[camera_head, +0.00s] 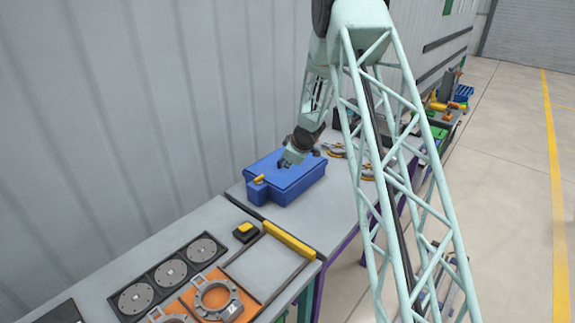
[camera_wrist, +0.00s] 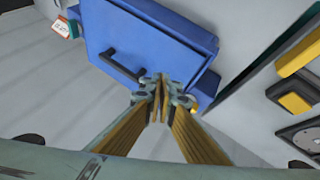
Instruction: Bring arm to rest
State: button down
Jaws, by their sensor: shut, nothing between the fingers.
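My gripper (camera_wrist: 161,84) is shut and empty in the wrist view, its fingertips together in front of the blue box. The blue box (camera_wrist: 148,38) has a closed lid with a dark handle (camera_wrist: 123,66). In the head view my arm reaches down over the blue box (camera_head: 290,181) on the bench, and my gripper (camera_head: 286,161) is low at the box. I cannot tell from these views whether the fingers touch the box. The fingertips are small and partly hidden by the wrist in the head view.
The bench (camera_head: 190,222) runs along a corrugated wall. Near it sit a yellow-and-black block (camera_head: 246,231), a yellow bar (camera_head: 290,239), round grey discs (camera_head: 170,272) and an orange plate (camera_head: 217,297). Ring-shaped parts (camera_head: 336,150) lie beyond the box. The floor at right is open.

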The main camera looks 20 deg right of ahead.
jog(key=shift+r, duration=0.1)
dwell(0.5)
jog(key=s+a+r+m+h+b, duration=0.1)
jog(key=s+r+m+b, duration=0.3)
jog(key=r, duration=0.6)
jog(key=s+a+r+m+g+h+b, duration=0.1)
jog(key=s+a+r+b, duration=0.2)
jog(key=s+r, duration=0.7)
jog(key=s+a+r+b, duration=0.25)
jog(key=s+r, duration=0.25)
jog(key=s, duration=0.8)
jog(key=s+a+f+m+b, duration=0.1)
jog(key=s+a+b, duration=0.2)
jog(key=s, duration=1.1)
jog(key=s+a+f+m+g+y+b, duration=0.1)
jog(key=s+a+b, duration=0.2)
jog(key=s+a, duration=0.4)
jog(key=s+a+f+m+g+y+b, duration=0.1)
jog(key=s+a, duration=0.4)
jog(key=s, duration=1.8)
jog(key=shift+s+a+f+m+b, duration=0.15)
jog(key=shift+f+m+b, duration=0.3)
jog(key=shift+b, duration=0.45)
